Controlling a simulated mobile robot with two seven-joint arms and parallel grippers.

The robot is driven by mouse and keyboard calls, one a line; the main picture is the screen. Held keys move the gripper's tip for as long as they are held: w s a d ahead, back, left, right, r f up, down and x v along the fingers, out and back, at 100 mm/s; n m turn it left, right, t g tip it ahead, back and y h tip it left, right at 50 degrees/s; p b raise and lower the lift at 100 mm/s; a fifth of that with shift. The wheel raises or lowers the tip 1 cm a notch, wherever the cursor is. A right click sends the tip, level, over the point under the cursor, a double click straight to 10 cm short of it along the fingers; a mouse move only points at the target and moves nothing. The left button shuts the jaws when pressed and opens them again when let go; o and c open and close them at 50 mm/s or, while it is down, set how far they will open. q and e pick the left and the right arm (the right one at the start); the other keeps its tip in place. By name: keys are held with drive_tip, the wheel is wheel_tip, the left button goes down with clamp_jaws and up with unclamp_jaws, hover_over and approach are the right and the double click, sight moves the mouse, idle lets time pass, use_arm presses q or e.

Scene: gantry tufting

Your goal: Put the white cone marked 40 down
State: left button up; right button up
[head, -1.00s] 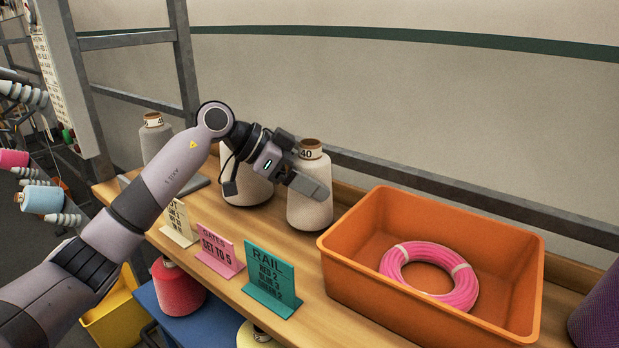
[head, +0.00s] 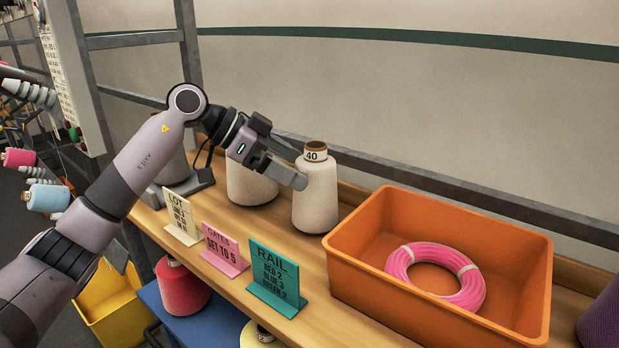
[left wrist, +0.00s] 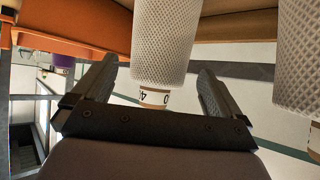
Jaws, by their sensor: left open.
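The white cone marked 40 (head: 316,195) stands upright on the wooden shelf (head: 235,222), just left of the orange bin. My left gripper (head: 292,168) is open at the cone's upper left side. In the left wrist view the cone (left wrist: 164,45) shows upside down, its marked top (left wrist: 153,98) between the spread fingers of my left gripper (left wrist: 155,90), with gaps on both sides. My right gripper is not in view.
An orange bin (head: 345,262) holding a pink tubing coil (head: 398,262) stands right of the cone. Another white cone (head: 250,187) stands to the left. Cream, pink and teal sign cards (head: 272,280) line the front edge.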

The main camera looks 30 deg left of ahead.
use_arm(q)
drive_tip(key=v, duration=0.6)
drive_tip(key=shift+s+a, duration=0.1)
drive_tip(key=shift+s, duration=0.05)
idle(0.3)
